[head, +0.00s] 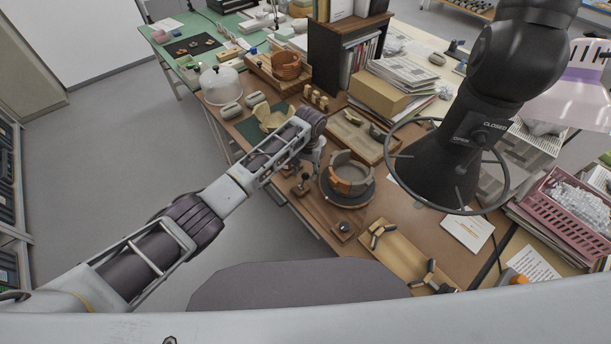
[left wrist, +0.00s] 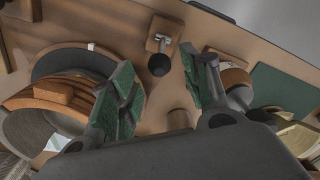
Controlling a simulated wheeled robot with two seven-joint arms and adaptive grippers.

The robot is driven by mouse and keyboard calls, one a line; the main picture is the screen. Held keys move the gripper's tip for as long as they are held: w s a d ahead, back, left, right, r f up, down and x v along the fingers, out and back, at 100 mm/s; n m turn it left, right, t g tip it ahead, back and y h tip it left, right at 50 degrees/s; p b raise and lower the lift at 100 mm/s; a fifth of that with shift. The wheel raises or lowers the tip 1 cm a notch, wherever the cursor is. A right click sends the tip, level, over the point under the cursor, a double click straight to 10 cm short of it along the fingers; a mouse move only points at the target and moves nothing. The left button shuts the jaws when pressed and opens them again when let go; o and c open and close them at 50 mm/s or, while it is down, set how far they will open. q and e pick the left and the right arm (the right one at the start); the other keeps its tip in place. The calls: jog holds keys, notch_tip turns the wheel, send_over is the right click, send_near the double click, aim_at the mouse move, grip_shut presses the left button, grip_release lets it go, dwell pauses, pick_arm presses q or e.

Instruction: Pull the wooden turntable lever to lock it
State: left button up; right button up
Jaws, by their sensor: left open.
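The round turntable (head: 342,198) stands on the brown table and carries a partly assembled orange and grey vessel (head: 350,172). In the left wrist view the turntable's dark disc (left wrist: 62,63) is at the left. A lever with a dark ball knob (head: 305,177) stands on a small wooden base just left of the turntable. In the left wrist view its knob (left wrist: 160,65) and metal shaft show between the fingers, apart from both. My left gripper (head: 312,168) is open and empty, beside the turntable and close to the lever. My right gripper is not in view.
Another wooden block with a dark knob (head: 343,229) is at the table's near edge. A wooden tray (head: 405,258) with dark pieces lies to its right. A black hood with a ring (head: 440,165) hangs over the right side. Behind are a sherd tray (head: 362,135) and a green mat (head: 250,128).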

aim_at(306, 176)
pick_arm(q)
jog(key=shift+a+f, duration=0.1)
jog(key=shift+f, duration=2.15)
grip_shut()
